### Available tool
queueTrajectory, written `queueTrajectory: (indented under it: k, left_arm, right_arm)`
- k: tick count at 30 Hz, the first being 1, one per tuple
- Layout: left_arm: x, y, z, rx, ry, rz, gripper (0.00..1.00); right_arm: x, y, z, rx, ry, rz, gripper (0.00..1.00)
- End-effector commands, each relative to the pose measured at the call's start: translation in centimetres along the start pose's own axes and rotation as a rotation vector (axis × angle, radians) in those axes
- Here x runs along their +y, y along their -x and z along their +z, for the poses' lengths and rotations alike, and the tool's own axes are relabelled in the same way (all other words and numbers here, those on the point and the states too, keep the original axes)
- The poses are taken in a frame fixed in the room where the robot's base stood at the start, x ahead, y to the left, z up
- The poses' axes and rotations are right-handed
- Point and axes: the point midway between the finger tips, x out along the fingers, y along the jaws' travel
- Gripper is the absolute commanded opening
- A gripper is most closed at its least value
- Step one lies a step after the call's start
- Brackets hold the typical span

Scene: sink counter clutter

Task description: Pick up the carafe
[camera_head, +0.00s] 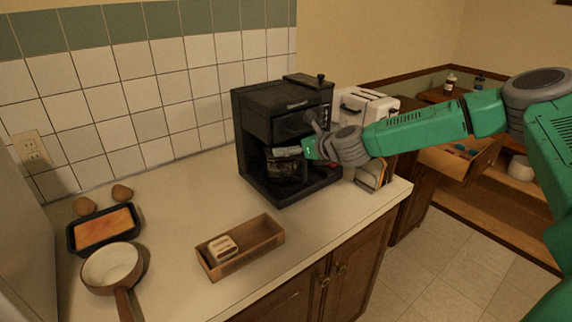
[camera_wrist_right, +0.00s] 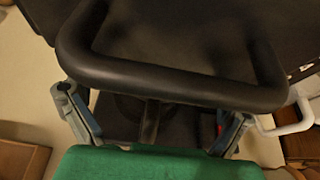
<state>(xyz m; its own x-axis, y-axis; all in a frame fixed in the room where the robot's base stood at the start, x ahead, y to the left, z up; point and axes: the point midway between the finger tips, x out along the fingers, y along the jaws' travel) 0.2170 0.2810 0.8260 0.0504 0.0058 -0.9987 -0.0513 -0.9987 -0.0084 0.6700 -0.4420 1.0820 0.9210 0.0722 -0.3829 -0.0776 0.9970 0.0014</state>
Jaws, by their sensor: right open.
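The carafe (camera_head: 287,172) is dark and glassy and sits inside the black coffee maker (camera_head: 283,112) on the counter. My right gripper (camera_head: 299,143) reaches in from the right at the front of the machine and partly covers the carafe's top. My left gripper is not in view.
A white toaster (camera_head: 366,106) stands right of the coffee maker, close to my right arm. A wooden box (camera_head: 262,238) with a small item lies in front. A baking dish (camera_head: 104,249) and a pan (camera_head: 111,266) are at left. Counter between them is clear.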

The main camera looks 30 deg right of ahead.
Motion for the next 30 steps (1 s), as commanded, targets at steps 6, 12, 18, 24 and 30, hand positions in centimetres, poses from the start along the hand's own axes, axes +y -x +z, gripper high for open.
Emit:
queueTrajectory:
  k: [6, 12, 18, 24, 30]
  left_arm:
    - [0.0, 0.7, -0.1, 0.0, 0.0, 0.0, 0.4]
    - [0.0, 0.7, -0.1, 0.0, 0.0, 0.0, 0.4]
    - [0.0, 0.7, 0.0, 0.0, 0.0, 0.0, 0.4]
    - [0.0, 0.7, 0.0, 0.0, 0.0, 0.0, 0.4]
    - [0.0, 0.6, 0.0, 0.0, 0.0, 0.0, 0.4]
  right_arm:
    - [0.1, -3.3, 0.1, 0.003, 0.003, 0.0, 1.0]
    - [0.2, -4.0, 0.2, 0.0, 0.002, 0.001, 1.0]
    - [0.1, -3.9, 0.2, 0.0, 0.002, 0.0, 0.75]
    - [0.1, -4.0, 0.3, -0.003, 0.001, 0.0, 0.4]
    - [0.0, -3.9, 0.3, -0.002, 0.001, 0.0, 0.4]
